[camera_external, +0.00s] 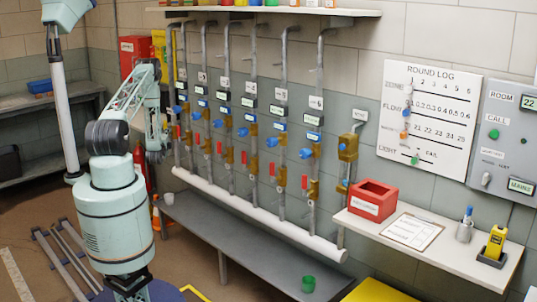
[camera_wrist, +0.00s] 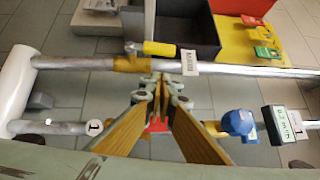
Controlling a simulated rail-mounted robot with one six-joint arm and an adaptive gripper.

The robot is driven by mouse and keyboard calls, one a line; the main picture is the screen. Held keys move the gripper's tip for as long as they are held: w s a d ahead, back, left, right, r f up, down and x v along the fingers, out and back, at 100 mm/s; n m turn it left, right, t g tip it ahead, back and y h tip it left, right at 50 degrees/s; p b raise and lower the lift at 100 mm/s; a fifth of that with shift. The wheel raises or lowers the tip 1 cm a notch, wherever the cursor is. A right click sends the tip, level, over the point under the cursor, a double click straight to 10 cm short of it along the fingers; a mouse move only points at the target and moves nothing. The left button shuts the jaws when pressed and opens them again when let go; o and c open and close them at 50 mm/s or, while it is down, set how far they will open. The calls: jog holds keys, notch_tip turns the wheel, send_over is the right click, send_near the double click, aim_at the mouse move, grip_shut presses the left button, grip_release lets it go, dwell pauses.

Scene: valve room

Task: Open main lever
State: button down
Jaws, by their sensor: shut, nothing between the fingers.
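In the wrist view a yellow-handled lever (camera_wrist: 160,48) sits on a brass fitting (camera_wrist: 131,63) on the upper metal pipe. It lies along the pipe, pointing right. A small white label (camera_wrist: 189,62), too blurred to read surely, is beside it. I take this for the main lever. My gripper (camera_wrist: 160,86) is shut and empty, its fingertips together just below the lever in the picture, with a gap showing between them. In the external view my arm hides the fingertips, and I cannot make out this lever.
A second pipe, tagged 1 (camera_wrist: 93,127), carries a partly hidden red piece (camera_wrist: 157,125) and a blue knob (camera_wrist: 237,122). A black bin (camera_wrist: 185,30) stands beyond. In the external view, several valve pipes line the wall above a grey bench (camera_external: 240,250); a red box (camera_external: 372,199) sits on a shelf.

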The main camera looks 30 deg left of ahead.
aim_at(166, 127)
jog(key=shift+w+a+r+b, duration=0.15)
jog(key=shift+w+a+b, duration=0.05)
jog(key=shift+w+a, duration=0.7)
jog(key=shift+w+a+r+b, duration=0.15)
jog(key=shift+w+a, duration=0.5)
jog(key=shift+a, duration=0.45)
jog(key=shift+w+a+r+b, duration=0.1)
jog(key=shift+w+a+b, duration=0.1)
jog(key=shift+w+a, duration=0.7)
jog(key=shift+s+a, duration=0.1)
jog(key=shift+a, duration=0.1)
